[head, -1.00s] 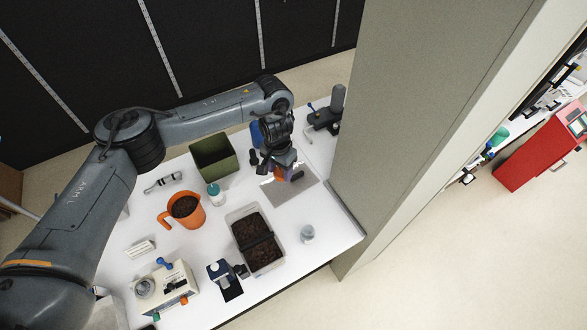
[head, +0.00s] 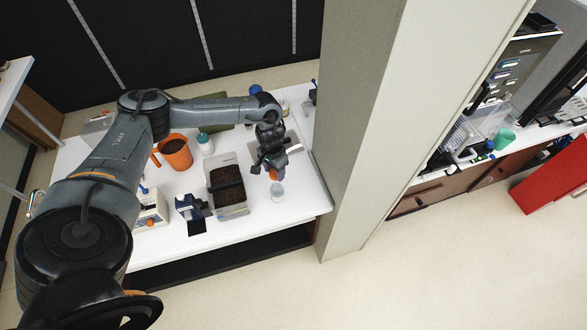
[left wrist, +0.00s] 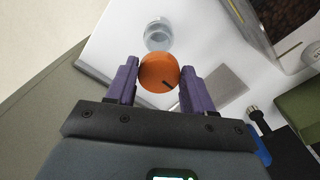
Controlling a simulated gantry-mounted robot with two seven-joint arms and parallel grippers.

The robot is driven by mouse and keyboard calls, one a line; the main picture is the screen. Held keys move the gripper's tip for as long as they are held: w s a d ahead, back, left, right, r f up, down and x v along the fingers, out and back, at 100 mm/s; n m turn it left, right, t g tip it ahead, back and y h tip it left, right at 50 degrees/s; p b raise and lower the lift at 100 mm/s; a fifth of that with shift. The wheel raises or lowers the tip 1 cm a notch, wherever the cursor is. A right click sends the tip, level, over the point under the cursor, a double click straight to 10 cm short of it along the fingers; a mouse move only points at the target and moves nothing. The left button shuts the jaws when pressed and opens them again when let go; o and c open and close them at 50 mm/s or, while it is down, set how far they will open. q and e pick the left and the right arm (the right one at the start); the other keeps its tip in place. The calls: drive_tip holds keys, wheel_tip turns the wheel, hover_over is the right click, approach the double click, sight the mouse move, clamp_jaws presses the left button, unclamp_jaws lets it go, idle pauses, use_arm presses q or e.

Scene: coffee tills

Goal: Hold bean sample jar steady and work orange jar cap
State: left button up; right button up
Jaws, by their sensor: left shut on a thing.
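The bean sample jar (head: 277,191) is a small clear jar near the right front edge of the white table. It also shows in the left wrist view (left wrist: 158,34), standing just beyond the cap. The orange jar cap (left wrist: 158,72) is a round disc with a dark line on it, between the purple fingers of my left gripper (left wrist: 160,88). In the head view my left gripper (head: 270,170) is shut on the cap, close to the jar and a little behind it. The cap looks apart from the jar. My right gripper is not in view, and nothing grips the jar.
An orange jug (head: 176,158), a teal-capped bottle (head: 206,144) and a dark blue device (head: 190,208) are further left. A grey pillar (head: 354,120) rises beside the table's right end.

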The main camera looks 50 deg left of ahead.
sight(275, 187)
use_arm(q)
drive_tip(key=shift+s+d+f, duration=0.1)
drive_tip(key=shift+s+f, duration=0.2)
drive_tip(key=shift+f, duration=0.15)
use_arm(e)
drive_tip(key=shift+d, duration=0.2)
use_arm(q)
drive_tip(key=shift+d, duration=0.1)
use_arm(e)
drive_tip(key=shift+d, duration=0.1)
use_arm(q)
drive_tip(key=shift+s+p, duration=0.1)
drive_tip(key=shift+p, duration=0.55)
drive_tip(key=shift+f+b, duration=0.6)
drive_tip(key=shift+f, duration=0.25)
drive_tip(key=shift+f+b, duration=0.6)
drive_tip(key=shift+f, duration=0.85)
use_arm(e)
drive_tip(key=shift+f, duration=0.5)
use_arm(q)
drive_tip(key=shift+p, duration=0.5)
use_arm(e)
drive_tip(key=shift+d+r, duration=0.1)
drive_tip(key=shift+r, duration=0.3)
